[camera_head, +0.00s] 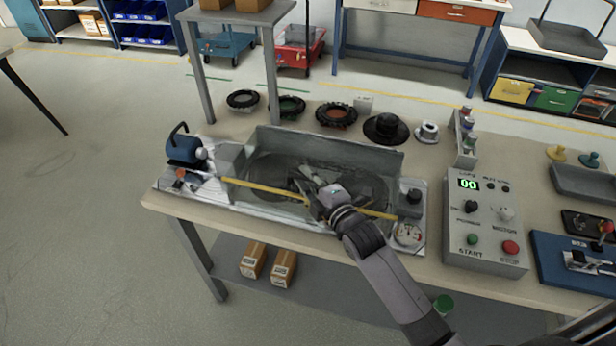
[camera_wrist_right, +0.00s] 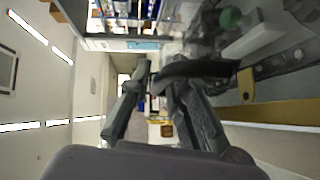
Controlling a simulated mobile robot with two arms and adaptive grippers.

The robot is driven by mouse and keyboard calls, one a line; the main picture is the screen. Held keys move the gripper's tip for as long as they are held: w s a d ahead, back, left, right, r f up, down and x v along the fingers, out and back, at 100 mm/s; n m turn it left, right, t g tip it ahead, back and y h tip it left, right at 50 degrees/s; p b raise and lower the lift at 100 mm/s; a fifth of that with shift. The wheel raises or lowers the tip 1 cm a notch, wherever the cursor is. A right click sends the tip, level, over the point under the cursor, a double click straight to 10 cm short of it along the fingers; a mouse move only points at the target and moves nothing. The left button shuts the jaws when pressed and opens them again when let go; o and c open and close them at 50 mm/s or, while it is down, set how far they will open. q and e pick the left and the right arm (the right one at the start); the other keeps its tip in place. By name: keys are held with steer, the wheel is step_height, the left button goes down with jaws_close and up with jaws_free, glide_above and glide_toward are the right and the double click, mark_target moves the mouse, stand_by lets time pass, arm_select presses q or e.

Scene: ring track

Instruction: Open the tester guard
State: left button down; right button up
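The tester guard (camera_head: 262,182) is a clear, see-through cover with a yellow strip along its front, on the tester (camera_head: 225,210) at the middle of the bench. A dark round part shows through it. The guard looks down over the tester. My right gripper (camera_head: 318,204) is at the guard's front, near its middle, and hides part of it. In the right wrist view, my right gripper's fingers (camera_wrist_right: 157,85) point inward with a narrow gap. A dark curved bar (camera_wrist_right: 212,68) reaches across one fingertip to that gap; a firm hold is unclear. My left gripper is not in view.
A control box (camera_head: 487,222) with knobs and buttons stands right of the tester. A blue pump-like unit (camera_head: 184,149) sits at its left end. Several dark rings and a black hub (camera_head: 387,129) lie behind it. A blue tray (camera_head: 570,262) is at the far right.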

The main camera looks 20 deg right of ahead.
steer(key=shift+c, duration=0.4)
jaws_close()
stand_by(0.4)
